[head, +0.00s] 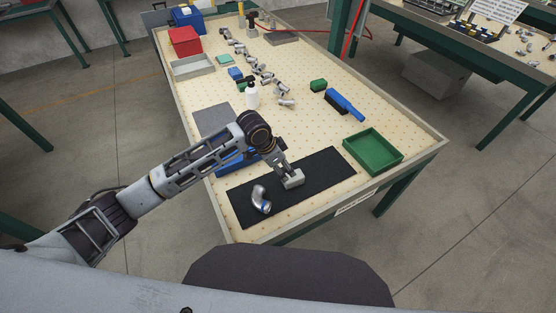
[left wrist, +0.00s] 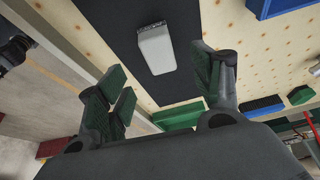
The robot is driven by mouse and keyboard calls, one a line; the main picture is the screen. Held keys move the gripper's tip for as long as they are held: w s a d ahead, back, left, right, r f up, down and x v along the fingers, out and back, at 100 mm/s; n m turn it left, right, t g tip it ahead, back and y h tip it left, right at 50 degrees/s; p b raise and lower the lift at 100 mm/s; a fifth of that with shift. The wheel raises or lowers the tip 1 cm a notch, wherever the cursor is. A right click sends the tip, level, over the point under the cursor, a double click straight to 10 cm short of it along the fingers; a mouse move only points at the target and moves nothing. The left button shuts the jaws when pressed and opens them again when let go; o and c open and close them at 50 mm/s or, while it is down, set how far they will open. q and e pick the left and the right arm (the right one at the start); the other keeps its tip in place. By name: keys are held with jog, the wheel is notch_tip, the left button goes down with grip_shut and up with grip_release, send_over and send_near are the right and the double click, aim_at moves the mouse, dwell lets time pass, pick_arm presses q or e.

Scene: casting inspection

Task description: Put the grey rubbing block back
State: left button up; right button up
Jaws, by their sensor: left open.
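The grey rubbing block (head: 293,180) lies on the black mat (head: 325,165) near the front of the bench. It also shows in the left wrist view (left wrist: 156,50), on the dark mat beyond my fingertips. My left gripper (head: 283,168) is over the mat, pointing down at the block. In the left wrist view my left gripper (left wrist: 165,75) has its fingers spread wide with nothing between the pads. The block lines up with the gap between them. I cannot tell whether the gripper touches the block. My right gripper is not in view.
A metal pipe elbow (head: 261,200) lies on the mat left of the block. A blue tray (head: 228,169) is partly hidden behind my left arm. Several castings lie farther back.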

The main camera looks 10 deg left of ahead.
pick_arm(q)
jog(key=shift+v, duration=2)
